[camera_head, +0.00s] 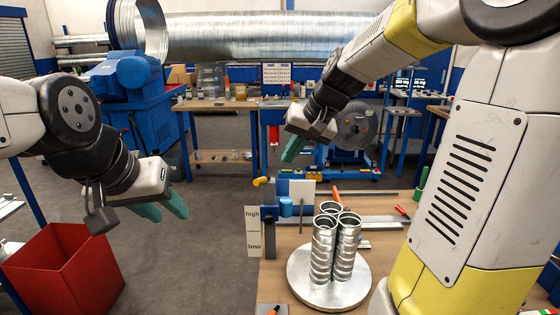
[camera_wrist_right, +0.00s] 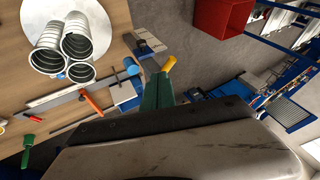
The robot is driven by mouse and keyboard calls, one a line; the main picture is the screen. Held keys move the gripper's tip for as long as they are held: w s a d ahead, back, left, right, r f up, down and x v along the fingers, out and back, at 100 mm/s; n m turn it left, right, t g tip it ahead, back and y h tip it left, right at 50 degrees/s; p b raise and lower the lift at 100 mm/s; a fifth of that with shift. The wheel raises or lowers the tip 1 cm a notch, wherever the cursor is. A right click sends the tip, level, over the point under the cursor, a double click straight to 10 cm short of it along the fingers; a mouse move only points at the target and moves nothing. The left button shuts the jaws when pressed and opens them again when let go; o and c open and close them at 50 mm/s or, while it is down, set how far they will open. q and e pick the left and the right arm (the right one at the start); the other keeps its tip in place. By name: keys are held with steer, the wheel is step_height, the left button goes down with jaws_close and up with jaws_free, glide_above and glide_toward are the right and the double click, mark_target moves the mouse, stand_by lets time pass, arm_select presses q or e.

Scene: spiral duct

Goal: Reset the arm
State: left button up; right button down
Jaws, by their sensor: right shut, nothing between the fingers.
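My left gripper (camera_head: 170,211) hangs at the left of the head view, beside and above the red bin. Its two teal fingers are apart with nothing between them. My right gripper (camera_head: 291,156) is raised above the far side of the workbench, its teal fingers together and empty. In the right wrist view its green fingers (camera_wrist_right: 158,92) also show closed. Both grippers are clear of the things around them.
Several spiral duct pieces (camera_head: 337,240) stand on a round metal plate (camera_head: 300,264) on the wooden bench (camera_head: 284,243). A high/low sign (camera_head: 253,232) and blue tool parts stand at its left edge. A red bin (camera_head: 62,268) is on the left. Grey floor (camera_head: 205,250) lies between.

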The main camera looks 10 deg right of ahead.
steer(key=shift+r, duration=0.1)
steer(key=s+d+f+n+t+h, duration=0.1)
steer(key=s+d+h, duration=0.1)
steer(key=s, duration=1.8)
steer(key=shift+d, duration=0.65)
